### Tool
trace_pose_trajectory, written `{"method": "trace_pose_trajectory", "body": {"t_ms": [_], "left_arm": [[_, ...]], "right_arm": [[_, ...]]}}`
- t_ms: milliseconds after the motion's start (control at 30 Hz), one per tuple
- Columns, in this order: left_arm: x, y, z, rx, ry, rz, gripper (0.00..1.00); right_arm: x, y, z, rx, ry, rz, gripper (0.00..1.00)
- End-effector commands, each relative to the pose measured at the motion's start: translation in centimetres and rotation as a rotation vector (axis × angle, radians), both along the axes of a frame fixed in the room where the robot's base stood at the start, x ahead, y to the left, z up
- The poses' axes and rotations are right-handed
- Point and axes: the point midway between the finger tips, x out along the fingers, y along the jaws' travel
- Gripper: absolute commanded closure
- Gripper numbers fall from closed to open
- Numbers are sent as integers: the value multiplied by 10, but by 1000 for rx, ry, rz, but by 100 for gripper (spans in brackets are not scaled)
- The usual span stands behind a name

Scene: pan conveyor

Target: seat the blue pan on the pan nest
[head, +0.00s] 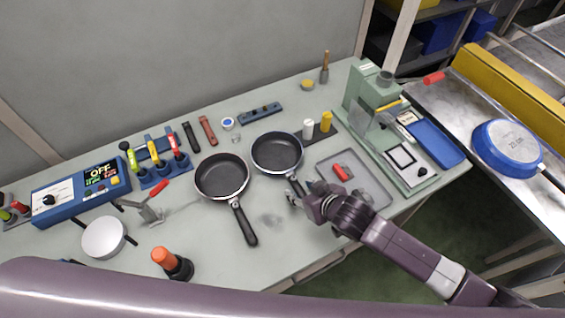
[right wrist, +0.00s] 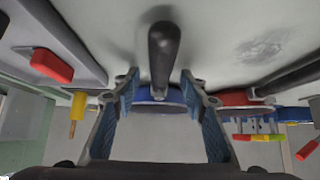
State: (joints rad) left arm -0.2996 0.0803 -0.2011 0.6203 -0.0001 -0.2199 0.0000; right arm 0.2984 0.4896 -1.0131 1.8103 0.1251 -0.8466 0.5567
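The blue pan (head: 277,153), blue outside and dark inside, rests upright on the workbench, its black handle pointing toward my right gripper (head: 305,197). In the right wrist view its black handle (right wrist: 162,58) lines up between the spread fingers of the right gripper (right wrist: 159,85), with gaps on both sides. A second blue pan (head: 507,148) lies bottom up on the metal surface at the right. A white round stand with dark prongs (head: 103,238) at the bench's left may be the pan nest; I cannot be sure. My left gripper is out of view.
A dark pan (head: 221,178) sits just left of the blue pan; a red pan side (right wrist: 240,98) shows in the wrist view. A grey tray (head: 372,187) with a red block lies right of my gripper. A green press (head: 370,112) stands beyond it. An orange-topped bottle (head: 178,264) stands at front left.

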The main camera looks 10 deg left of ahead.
Motion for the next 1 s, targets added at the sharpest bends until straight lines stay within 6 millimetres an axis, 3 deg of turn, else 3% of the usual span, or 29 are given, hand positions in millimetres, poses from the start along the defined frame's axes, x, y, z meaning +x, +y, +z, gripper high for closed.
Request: {"method": "trace_pose_trajectory", "body": {"t_ms": [367,733,1000], "left_arm": [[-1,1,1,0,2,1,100],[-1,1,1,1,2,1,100],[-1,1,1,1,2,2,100]], "right_arm": [[4,4,-6,1,0,1,60],[4,3,-6,1,0,1,100],[5,4,-4,4,-3,1,100]]}}
